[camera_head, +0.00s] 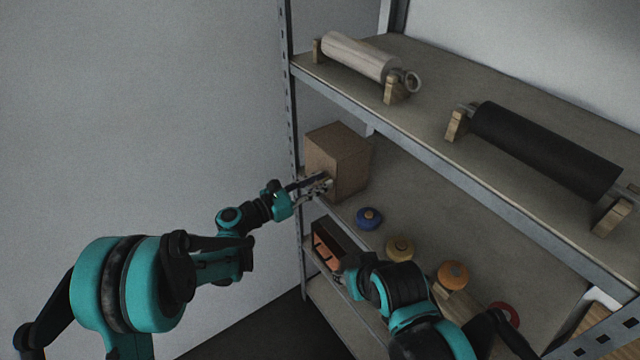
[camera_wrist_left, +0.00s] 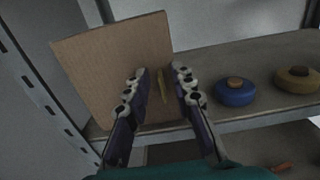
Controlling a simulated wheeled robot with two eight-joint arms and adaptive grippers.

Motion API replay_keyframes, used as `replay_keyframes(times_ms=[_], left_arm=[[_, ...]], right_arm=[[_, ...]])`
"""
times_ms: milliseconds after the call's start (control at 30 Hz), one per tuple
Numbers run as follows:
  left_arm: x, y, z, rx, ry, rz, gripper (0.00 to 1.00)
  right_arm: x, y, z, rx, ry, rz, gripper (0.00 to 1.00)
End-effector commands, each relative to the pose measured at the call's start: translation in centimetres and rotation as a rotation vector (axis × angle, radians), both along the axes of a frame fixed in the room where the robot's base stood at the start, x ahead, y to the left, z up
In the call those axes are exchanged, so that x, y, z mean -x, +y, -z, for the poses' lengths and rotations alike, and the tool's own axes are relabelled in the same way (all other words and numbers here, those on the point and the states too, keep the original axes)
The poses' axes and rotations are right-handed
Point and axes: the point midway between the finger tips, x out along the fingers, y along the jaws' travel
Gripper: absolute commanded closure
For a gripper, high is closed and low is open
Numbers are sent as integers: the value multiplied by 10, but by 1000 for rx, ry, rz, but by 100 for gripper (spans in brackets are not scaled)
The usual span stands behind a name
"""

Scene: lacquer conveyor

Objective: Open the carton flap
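The brown cardboard carton (camera_head: 347,152) stands at the left end of the middle shelf. Its flat front panel (camera_wrist_left: 100,65) fills the left of the left wrist view. A thin yellow tab (camera_wrist_left: 162,85) stands out on this panel. My left gripper (camera_head: 326,184) is at the carton's front. In the left wrist view its two fingers (camera_wrist_left: 161,88) are apart, one on each side of the tab, with gaps visible. No opening shows in the carton. My right arm reaches in below the middle shelf; its gripper (camera_head: 350,266) is mostly hidden and its fingers cannot be made out.
Blue (camera_head: 369,218), yellow (camera_head: 400,247), orange (camera_head: 453,274) and red (camera_head: 505,314) round items line the middle shelf (camera_head: 425,206). A dark box (camera_head: 318,236) with orange contents is below. Pale (camera_head: 355,57) and black (camera_head: 545,150) rollers lie on the upper shelf. A shelf post stands left of the carton.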

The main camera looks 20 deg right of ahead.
Motion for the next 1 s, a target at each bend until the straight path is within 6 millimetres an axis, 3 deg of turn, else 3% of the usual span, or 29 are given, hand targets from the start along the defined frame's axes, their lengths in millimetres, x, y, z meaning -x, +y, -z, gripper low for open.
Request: replay_keyframes(times_ms=[333,433,1000], left_arm=[[-2,-5,0,0,-1,-2,76],[-2,-5,0,0,-1,-1,100],[-3,7,0,-1,-1,75,100]], right_arm=[[0,0,1,0,0,0,60],[0,0,1,0,0,0,60],[0,0,2,0,0,0,60]])
